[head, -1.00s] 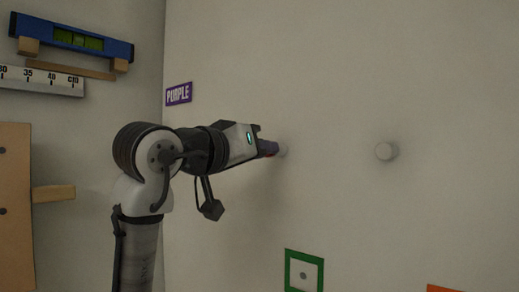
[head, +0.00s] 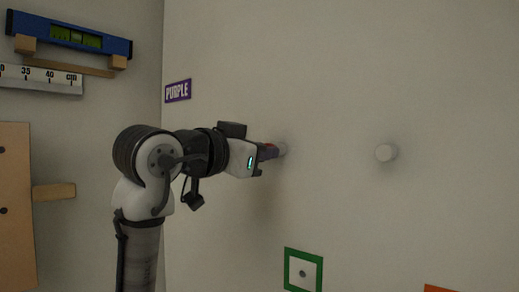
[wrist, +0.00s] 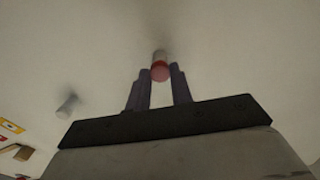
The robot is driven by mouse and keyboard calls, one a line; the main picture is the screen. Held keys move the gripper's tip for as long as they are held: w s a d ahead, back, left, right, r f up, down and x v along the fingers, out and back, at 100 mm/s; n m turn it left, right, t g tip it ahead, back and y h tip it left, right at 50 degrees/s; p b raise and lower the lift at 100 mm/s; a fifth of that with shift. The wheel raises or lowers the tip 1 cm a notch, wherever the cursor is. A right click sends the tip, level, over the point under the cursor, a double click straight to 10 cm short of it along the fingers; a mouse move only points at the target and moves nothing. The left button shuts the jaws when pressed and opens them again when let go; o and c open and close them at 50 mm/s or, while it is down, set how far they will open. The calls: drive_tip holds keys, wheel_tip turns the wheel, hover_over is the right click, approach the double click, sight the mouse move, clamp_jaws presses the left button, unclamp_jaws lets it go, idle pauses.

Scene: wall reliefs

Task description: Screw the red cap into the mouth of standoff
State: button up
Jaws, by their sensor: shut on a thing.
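The red cap (wrist: 159,72) shows between my fingertips in the wrist view, at the end of a pale standoff (wrist: 159,55) on the wall. They appear in line and touching; how deep the cap sits in the mouth cannot be seen. My gripper (head: 269,152) is shut on the cap, pointing at the wall. In the head view the standoff (head: 283,149) is partly hidden behind the fingers, and the cap is mostly covered.
A second pale standoff (head: 386,153) sticks out of the wall to the right. A purple label (head: 178,91) is at the left, and a green-framed square (head: 303,270) is below. A wooden board (head: 15,205) and a blue level (head: 70,36) hang on the left wall.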

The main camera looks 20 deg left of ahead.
drive_tip(key=m, duration=0.4)
drive_tip(key=o, duration=0.6)
drive_tip(key=n+p, duration=0.3)
drive_tip(key=n, duration=2)
drive_tip(key=shift+p, duration=0.4)
drive_tip(key=shift+c, duration=0.3)
